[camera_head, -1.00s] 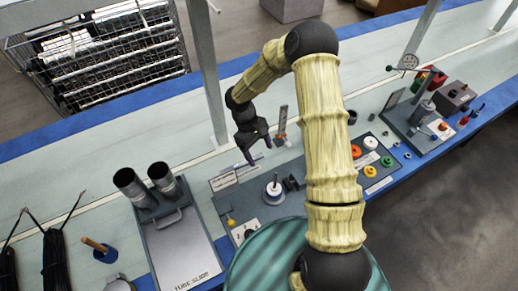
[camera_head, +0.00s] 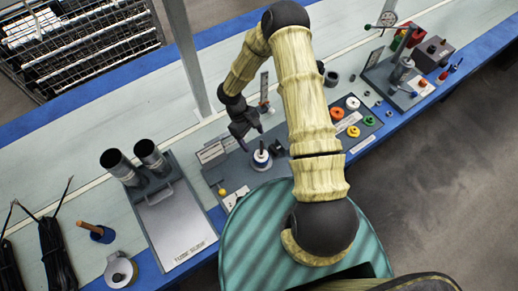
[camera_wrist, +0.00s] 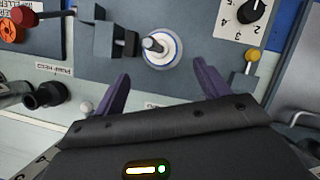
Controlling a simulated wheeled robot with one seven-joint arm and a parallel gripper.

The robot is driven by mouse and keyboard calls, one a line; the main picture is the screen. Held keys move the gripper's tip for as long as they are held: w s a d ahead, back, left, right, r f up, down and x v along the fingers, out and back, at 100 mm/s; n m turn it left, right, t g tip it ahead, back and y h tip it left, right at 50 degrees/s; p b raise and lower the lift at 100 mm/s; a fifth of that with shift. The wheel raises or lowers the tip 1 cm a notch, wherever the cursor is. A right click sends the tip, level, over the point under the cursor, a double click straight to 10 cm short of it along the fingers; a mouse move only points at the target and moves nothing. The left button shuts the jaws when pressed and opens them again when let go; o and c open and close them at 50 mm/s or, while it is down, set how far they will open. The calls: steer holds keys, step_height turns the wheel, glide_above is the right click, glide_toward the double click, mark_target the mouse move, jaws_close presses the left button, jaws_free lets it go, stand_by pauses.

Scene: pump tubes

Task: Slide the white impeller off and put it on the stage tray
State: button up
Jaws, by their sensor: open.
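The white impeller (camera_head: 262,159) sits around an upright post on the grey pump panel. In the wrist view the impeller (camera_wrist: 173,60) is a white disc with a blue ring, and the post rises through its middle. My gripper (camera_head: 251,141) is open and empty, just above and to the left of it in the head view. In the wrist view my gripper's purple fingers (camera_wrist: 162,80) are spread wide, with the impeller beyond their tips and between their lines. No label I can read marks the stage tray.
A dark tray (camera_head: 367,111) with white, orange, yellow and green rings lies to the right. A dark block (camera_wrist: 122,42) stands beside the impeller. A dial (camera_wrist: 245,18) and a yellow knob (camera_wrist: 250,55) are on the other side. Two metal tubes (camera_head: 150,155) stand at left.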

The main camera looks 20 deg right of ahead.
mark_target(259, 152)
steer(key=p+x, duration=0.1)
steer(key=x, duration=0.7)
steer(key=shift+d+f, duration=0.1)
steer(key=c, duration=1.3)
steer(key=shift+r+p, duration=0.5)
steer(key=shift+r, duration=0.25)
step_height(259, 152, up, 14)
steer(key=p, duration=0.9)
steer(key=shift+r, duration=0.15)
stand_by(1.9)
